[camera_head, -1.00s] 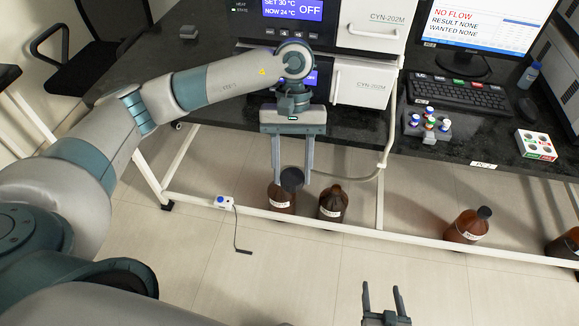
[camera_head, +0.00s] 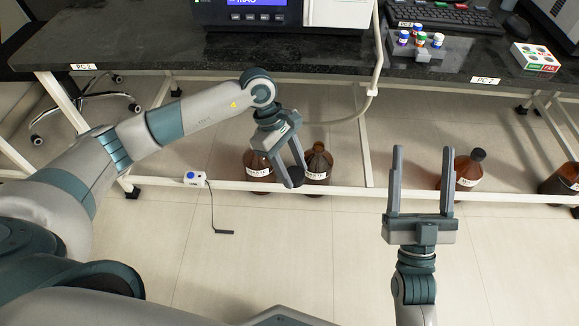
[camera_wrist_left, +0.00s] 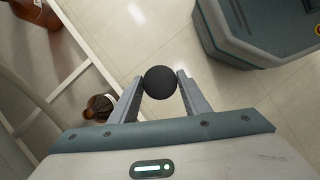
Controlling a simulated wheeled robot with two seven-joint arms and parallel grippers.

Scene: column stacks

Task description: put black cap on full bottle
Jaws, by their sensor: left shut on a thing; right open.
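My left gripper (camera_head: 291,172) is shut on the round black cap (camera_head: 294,177), which also shows between the fingertips in the left wrist view (camera_wrist_left: 160,82). Two brown bottles with white labels stand close behind it: a left bottle (camera_head: 258,168) and a right bottle (camera_head: 318,165). The right bottle's neck is uncapped; the left bottle's top is partly hidden by my arm. The cap appears in front of and between them, apart from both. How full each is I cannot tell. My right gripper (camera_head: 422,185) is open and empty, fingers pointing away, at centre right.
A white rail (camera_head: 345,190) runs low under the black bench (camera_head: 130,48), close to the bottles. A capped brown bottle (camera_head: 467,170) and another brown bottle (camera_head: 562,180) stand farther right. A white box with a cable (camera_head: 194,178) sits left.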

